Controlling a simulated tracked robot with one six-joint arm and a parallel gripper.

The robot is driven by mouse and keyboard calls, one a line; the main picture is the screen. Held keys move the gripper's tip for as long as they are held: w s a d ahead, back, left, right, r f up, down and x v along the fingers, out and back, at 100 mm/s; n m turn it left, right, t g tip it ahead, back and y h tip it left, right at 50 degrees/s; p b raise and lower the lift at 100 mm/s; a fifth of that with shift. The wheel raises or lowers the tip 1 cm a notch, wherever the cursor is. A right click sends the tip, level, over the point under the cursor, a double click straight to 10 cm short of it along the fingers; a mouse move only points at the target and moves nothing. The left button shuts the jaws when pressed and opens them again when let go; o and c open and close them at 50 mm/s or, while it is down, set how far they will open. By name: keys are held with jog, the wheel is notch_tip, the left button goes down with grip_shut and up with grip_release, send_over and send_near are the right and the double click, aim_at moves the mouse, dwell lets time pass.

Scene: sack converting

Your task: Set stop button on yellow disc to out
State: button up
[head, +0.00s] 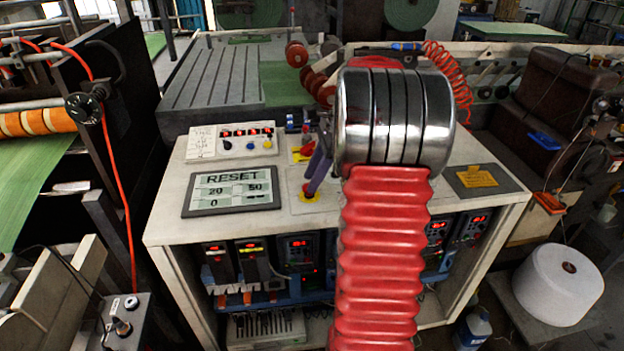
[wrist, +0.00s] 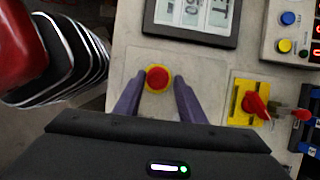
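The stop button (wrist: 157,77) is a round red mushroom head on a yellow disc (wrist: 149,88), set on a pale panel of the console. In the wrist view it sits between the two purple fingers of my gripper (wrist: 158,82). The fingers are apart, one on each side, with gaps to the red head. In the head view the yellow disc (head: 314,198) shows at the tips of my gripper (head: 309,187), and the fingers partly hide the button. Whether the button is in or out, I cannot tell.
A red rotary switch on a yellow plate (wrist: 243,103) lies right of the button in the wrist view. A display reading RESET (head: 231,190) and a button box (head: 232,141) are on the console top (head: 165,222). A yellow-labelled dark plate (head: 478,178) lies right.

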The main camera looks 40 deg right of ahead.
jog(key=o, duration=0.3)
jog(key=shift+f, duration=0.1)
jog(key=shift+s, duration=0.1)
jog(key=v, duration=1.3)
jog(key=shift+r, duration=0.4)
